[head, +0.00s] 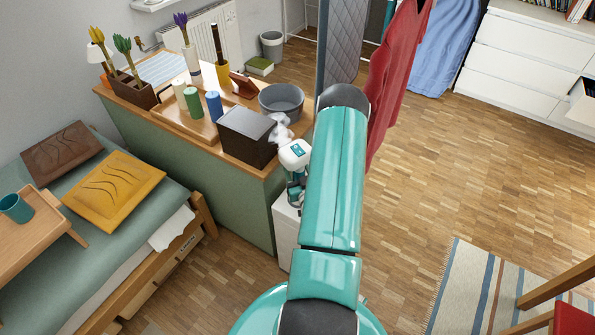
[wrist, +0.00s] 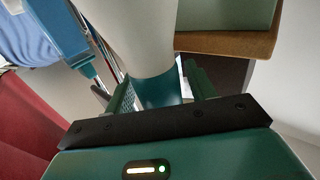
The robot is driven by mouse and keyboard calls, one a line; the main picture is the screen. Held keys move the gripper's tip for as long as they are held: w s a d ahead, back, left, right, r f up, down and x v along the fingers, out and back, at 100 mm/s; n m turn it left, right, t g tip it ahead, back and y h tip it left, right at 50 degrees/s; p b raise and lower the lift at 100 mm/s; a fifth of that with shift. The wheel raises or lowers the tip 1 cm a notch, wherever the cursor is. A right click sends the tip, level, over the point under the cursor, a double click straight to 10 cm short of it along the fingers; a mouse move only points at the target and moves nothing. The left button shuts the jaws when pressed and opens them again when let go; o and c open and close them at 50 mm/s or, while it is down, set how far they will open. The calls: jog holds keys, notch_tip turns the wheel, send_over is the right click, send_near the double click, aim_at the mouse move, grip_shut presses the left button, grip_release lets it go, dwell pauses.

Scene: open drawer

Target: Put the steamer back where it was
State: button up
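The steamer (head: 294,154) is white with a teal panel on its top. In the head view it is upright beside the front right corner of the green dresser, with a white puff at its upper left. In the wrist view its pale body and teal band (wrist: 160,92) fill the space between the fingers. My gripper (wrist: 162,88) has one finger on each side of the teal band and appears closed on it. In the head view my gripper (head: 296,190) is mostly hidden behind my teal arm.
The dresser top (head: 258,174) holds a dark box (head: 247,136), a grey basin (head: 281,101), a tray with candles and vases. A white cabinet (head: 285,235) stands by the dresser. A red garment (head: 398,70) hangs to the right.

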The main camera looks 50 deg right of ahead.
jog(key=shift+r, duration=0.2)
jog(key=v, duration=1.2)
